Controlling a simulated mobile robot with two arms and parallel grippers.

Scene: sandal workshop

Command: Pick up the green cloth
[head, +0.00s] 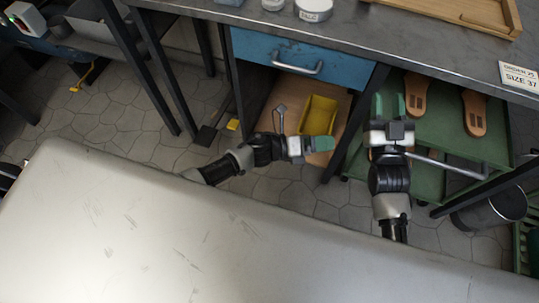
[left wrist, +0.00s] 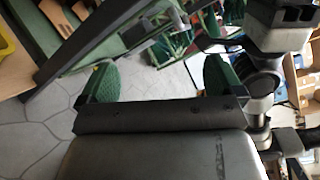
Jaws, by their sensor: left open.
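I cannot make out a green cloth in either view. My left gripper (head: 322,144) is in front of the open space under the workbench, near the yellow bin. In the left wrist view, its two green fingertips (left wrist: 158,80) stand wide apart with nothing between them.
The workbench (head: 425,38) has a blue drawer (head: 290,52) and dark legs. A yellow bin (head: 319,115) stands on a wooden shelf below. Sandal soles (head: 474,113) lie on the green cart (head: 440,135). A metal bucket (head: 490,209) stands at right. Stone floor (head: 110,115) is open at left.

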